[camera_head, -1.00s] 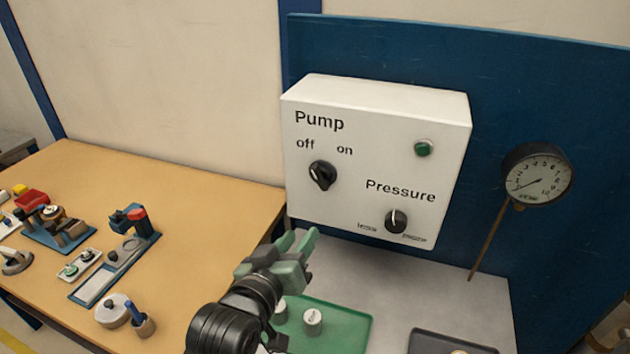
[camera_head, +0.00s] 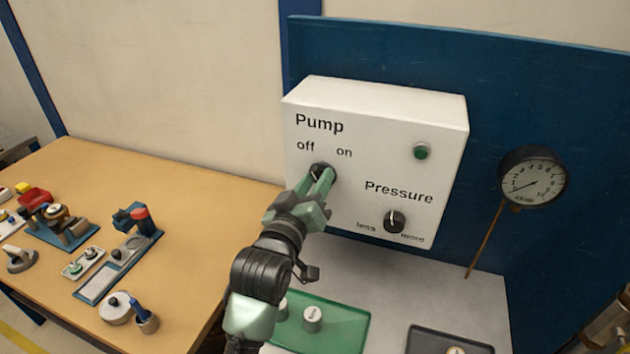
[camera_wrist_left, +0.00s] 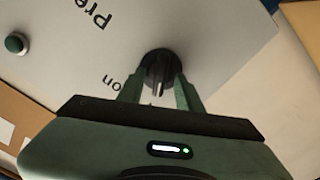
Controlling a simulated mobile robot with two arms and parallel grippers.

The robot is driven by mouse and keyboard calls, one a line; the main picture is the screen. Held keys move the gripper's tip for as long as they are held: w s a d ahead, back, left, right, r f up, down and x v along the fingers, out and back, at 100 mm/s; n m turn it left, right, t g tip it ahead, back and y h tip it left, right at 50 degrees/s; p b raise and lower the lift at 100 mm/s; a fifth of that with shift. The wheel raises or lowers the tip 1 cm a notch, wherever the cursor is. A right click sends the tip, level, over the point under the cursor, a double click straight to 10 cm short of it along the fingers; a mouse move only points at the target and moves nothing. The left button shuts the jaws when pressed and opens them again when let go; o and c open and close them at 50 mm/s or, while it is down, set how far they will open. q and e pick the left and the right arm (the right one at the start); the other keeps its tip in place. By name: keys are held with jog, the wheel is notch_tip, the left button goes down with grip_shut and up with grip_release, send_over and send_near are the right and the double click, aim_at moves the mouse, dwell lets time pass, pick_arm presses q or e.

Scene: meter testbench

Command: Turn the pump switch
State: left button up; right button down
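The black pump switch (camera_head: 317,170) is a round knob under the words "off" and "on" on the white panel box (camera_head: 360,178). My left gripper (camera_head: 324,180) is at the switch in the head view and hides part of it. In the left wrist view the switch (camera_wrist_left: 160,66) shows between the two green fingers of my left gripper (camera_wrist_left: 160,90), one on each side. The fingers are apart, and I cannot tell whether they touch the knob. The knob's pointer direction is hard to read. My right gripper is not in view.
The black pressure knob (camera_head: 395,221) and a green lamp (camera_head: 421,151) are on the same panel. A gauge (camera_head: 531,177) stands to the right. A green tray (camera_head: 345,325) and a dark tray (camera_head: 425,340) lie below. The wooden table (camera_head: 180,230) at left holds several parts.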

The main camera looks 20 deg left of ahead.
pick_arm(q)
jog(key=shift+c, duration=0.2)
grip_shut()
jog(key=shift+r+m+p, duration=0.15)
jog(key=shift+m+p, duration=0.75)
jog(key=shift+d+m+p, duration=0.2)
jog(key=shift+m+p, duration=1.25)
jog(key=shift+m, duration=1.05)
jog(key=shift+d+m+p, duration=0.15)
jog(key=shift+m+p, duration=1.25)
jog(key=shift+m, duration=1.1)
jog(key=shift+f, duration=0.2)
